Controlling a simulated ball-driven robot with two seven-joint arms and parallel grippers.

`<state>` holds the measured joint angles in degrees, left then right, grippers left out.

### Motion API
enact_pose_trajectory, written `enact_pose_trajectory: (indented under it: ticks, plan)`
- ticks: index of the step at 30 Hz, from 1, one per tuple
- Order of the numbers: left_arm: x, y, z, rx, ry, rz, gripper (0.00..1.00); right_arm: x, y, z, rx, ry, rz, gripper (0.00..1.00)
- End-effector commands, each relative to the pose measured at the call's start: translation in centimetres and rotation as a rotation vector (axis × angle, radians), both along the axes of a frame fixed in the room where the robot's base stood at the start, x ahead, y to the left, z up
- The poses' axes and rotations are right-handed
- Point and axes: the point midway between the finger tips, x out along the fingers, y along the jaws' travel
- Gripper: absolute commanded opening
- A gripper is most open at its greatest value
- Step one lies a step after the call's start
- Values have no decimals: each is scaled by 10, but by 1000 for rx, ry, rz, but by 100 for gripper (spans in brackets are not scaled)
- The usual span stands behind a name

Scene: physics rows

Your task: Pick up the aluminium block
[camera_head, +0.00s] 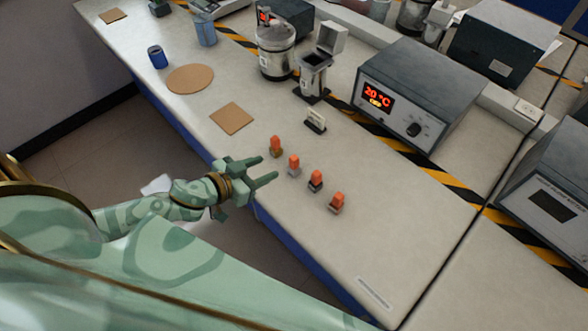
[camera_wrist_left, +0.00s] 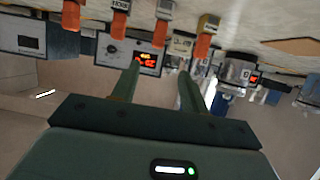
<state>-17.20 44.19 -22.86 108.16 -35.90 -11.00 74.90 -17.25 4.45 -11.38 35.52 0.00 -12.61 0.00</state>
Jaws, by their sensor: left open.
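A short row of small metal blocks with orange tops stands on the pale bench. The light grey one, second from the left in the head view, looks like the aluminium block (camera_head: 293,171); in the upside-down wrist view it shows as a silvery piece (camera_wrist_left: 165,8) above its orange top. My left gripper (camera_head: 266,168) is open and empty, with its two fingers pointing toward the row. Its fingertips are apart from the blocks, just short of the brass-coloured and light grey ones. In the wrist view the open fingers (camera_wrist_left: 159,70) show with nothing between them. My right gripper is not in view.
A brass-coloured block (camera_head: 275,153) stands left of the light grey one, a dark block (camera_head: 316,187) and a brownish block (camera_head: 336,209) to its right. A small white-faced stand (camera_head: 315,121) and a heater box (camera_head: 420,90) are behind. The front right bench is clear.

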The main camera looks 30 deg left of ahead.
Motion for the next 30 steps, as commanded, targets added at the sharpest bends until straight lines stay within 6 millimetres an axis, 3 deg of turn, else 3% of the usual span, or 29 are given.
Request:
enact_pose_trajectory:
  ticks: [3, 9, 16, 24, 30]
  plan:
    - [28, -9, -12, 3, -4, -1, 45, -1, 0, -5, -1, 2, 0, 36]
    - [60, -23, -28, 0, -1, 2, 45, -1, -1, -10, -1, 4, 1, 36]
    - [76, -31, -37, 1, 0, 1, 45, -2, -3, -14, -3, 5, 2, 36]
    - [107, -47, -57, 2, -1, 1, 45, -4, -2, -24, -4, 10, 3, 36]
    - [110, -49, -58, 2, 0, 1, 45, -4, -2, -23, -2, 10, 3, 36]
